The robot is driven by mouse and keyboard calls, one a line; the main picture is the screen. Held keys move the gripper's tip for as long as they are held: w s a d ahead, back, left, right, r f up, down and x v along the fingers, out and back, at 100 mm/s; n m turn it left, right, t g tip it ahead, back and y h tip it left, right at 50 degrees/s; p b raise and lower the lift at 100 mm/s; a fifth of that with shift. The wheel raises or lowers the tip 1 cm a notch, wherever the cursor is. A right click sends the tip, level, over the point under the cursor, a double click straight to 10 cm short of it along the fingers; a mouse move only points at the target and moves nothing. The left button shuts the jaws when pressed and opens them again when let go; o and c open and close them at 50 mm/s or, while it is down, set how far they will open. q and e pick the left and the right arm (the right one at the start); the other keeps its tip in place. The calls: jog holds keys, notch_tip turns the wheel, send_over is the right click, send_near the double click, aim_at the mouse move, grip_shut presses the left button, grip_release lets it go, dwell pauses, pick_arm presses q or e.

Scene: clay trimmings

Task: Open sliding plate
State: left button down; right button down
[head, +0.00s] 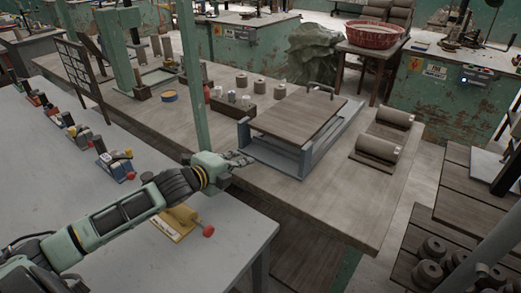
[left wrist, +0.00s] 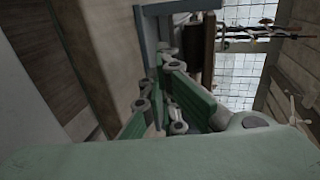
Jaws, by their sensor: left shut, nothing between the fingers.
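The sliding plate (head: 300,113) is a flat brown wood-like board with a handle at its far end. It lies on top of a blue-grey frame (head: 273,154) on the wooden workbench. My left gripper (head: 245,160) is shut and empty, at the frame's front left corner. Whether it touches the frame cannot be told. In the left wrist view the green fingers of my left gripper (left wrist: 168,105) are close together, and part of the blue-grey frame (left wrist: 180,6) shows beyond them. My right gripper is not in view.
Two grey-brown rolls (head: 377,148) lie right of the frame. A green post (head: 193,75) rises behind my left arm. A grey table (head: 70,170) with clamp-like tools is at the left. The bench's front right is clear.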

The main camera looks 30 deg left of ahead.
aim_at(266, 146)
pick_arm(q)
jog(key=x, duration=0.7)
jog(key=r+x, duration=0.1)
jog(key=x, duration=0.3)
jog(key=shift+w, duration=0.1)
